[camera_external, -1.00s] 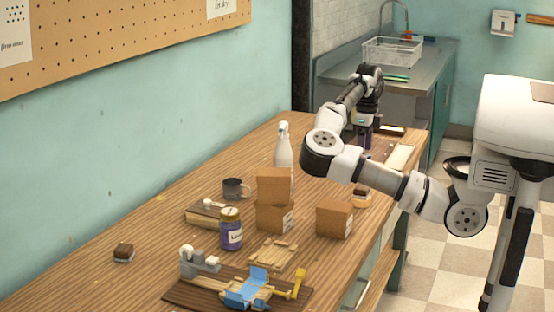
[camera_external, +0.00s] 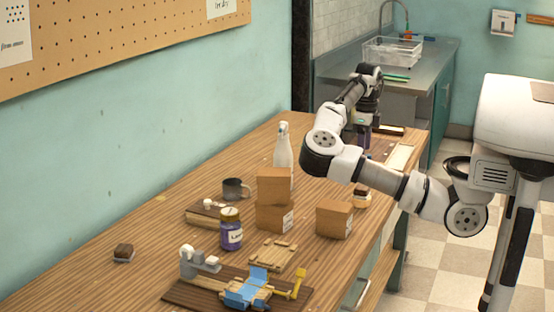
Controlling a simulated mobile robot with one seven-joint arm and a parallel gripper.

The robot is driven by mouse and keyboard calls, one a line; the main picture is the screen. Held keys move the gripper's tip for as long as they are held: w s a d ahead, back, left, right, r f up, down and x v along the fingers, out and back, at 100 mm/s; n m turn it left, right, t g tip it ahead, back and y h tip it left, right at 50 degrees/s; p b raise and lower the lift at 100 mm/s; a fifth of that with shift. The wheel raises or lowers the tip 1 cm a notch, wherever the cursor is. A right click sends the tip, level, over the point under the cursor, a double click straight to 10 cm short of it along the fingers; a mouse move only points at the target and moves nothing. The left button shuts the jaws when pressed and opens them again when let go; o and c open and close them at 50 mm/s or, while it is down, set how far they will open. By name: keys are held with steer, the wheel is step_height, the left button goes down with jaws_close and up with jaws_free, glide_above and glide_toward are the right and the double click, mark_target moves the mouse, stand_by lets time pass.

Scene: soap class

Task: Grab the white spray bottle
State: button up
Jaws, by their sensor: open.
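The white spray bottle (camera_external: 283,151) stands upright on the wooden table, near the wall side. Its lower part is hidden behind the stacked brown boxes. My arm reaches over the table to the right of the bottle. My gripper (camera_external: 362,122) hangs at the far end of the table, to the right of the bottle and apart from it. It is open, small and partly hidden by my arm. A purple thing (camera_external: 365,138) shows just below my gripper; I cannot tell whether they touch.
Two stacked boxes (camera_external: 274,187) stand in front of the bottle, with another box (camera_external: 334,219) to the right. A dark mug (camera_external: 236,190), a purple jar (camera_external: 231,230) and a soap mould (camera_external: 250,288) are nearer.

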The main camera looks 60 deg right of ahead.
steer(key=w+d+r+n+t+h+p, duration=0.1)
steer(key=w+d+r+n+p, duration=0.1)
steer(key=w+r+n, duration=0.35)
step_height(320, 180, up, 8)
steer(key=n+t+h+p, duration=0.15)
steer(key=n+p, duration=0.25)
steer(key=n, duration=1.9)
glide_above(284, 122)
steer(key=s+a, duration=0.2)
steer(key=s, duration=0.1)
steer(key=shift+t, duration=0.45)
steer(key=p+x, duration=0.1)
steer(key=x, duration=0.6)
steer(key=shift+w+f, duration=0.2)
steer(key=shift+s+p+x, duration=0.1)
steer(key=shift+p+x, duration=0.45)
steer(key=shift+x, duration=0.95)
steer(key=shift+s+p+x, duration=0.15)
steer(key=shift+p+x, duration=0.35)
steer(key=shift+x, duration=1.05)
steer(key=shift+a+f, duration=0.1)
steer(key=shift+a, duration=0.05)
steer(key=shift+c, duration=0.4)
jaws_close()
